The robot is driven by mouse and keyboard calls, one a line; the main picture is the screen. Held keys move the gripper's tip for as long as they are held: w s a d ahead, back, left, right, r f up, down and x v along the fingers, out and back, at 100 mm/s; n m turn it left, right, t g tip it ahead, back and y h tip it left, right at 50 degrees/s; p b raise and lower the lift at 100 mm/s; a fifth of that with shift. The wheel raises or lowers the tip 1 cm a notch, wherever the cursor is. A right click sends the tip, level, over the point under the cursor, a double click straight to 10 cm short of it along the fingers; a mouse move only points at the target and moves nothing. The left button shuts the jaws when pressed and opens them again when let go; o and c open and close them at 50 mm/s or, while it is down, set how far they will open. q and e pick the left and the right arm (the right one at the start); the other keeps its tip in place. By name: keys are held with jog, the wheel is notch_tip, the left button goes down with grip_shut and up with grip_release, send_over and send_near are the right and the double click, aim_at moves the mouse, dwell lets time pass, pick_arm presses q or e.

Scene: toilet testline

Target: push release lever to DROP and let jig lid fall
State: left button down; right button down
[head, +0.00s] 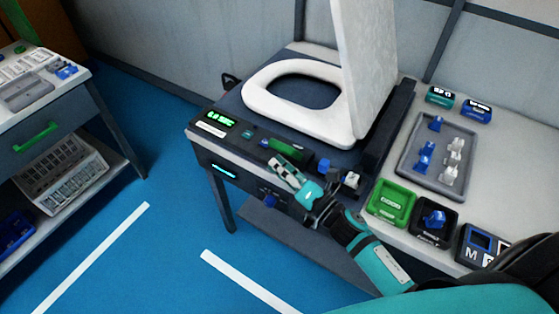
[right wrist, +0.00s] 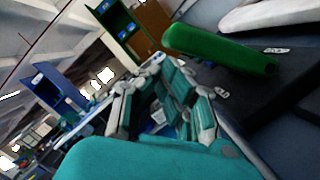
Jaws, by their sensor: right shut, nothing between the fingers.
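A green bar, which looks like the release lever (head: 285,147), lies on the front of the jig's top. In the right wrist view the green bar (right wrist: 220,48) shows large, just beyond the fingers; the small labels near it cannot be read. My right gripper (head: 280,168) is shut and empty at the jig's front edge, just in front of the green bar. It also shows in the right wrist view (right wrist: 160,100). My left gripper is out of view.
A lit green display (head: 220,118) is at the jig's front left corner. On the right are a grey parts tray (head: 408,150), a green bin (head: 391,203) and a black bin (head: 433,240). A cart with a green-handled drawer (head: 37,138) stands left. Blue floor between is clear.

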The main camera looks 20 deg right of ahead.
jog(key=shift+w, duration=0.1)
jog(key=shift+r, duration=0.15)
jog(key=shift+d+r+m+p, duration=0.15)
jog(key=shift+r+m+p, duration=0.1)
jog(key=shift+m+p, duration=0.3)
jog(key=shift+w, duration=0.1)
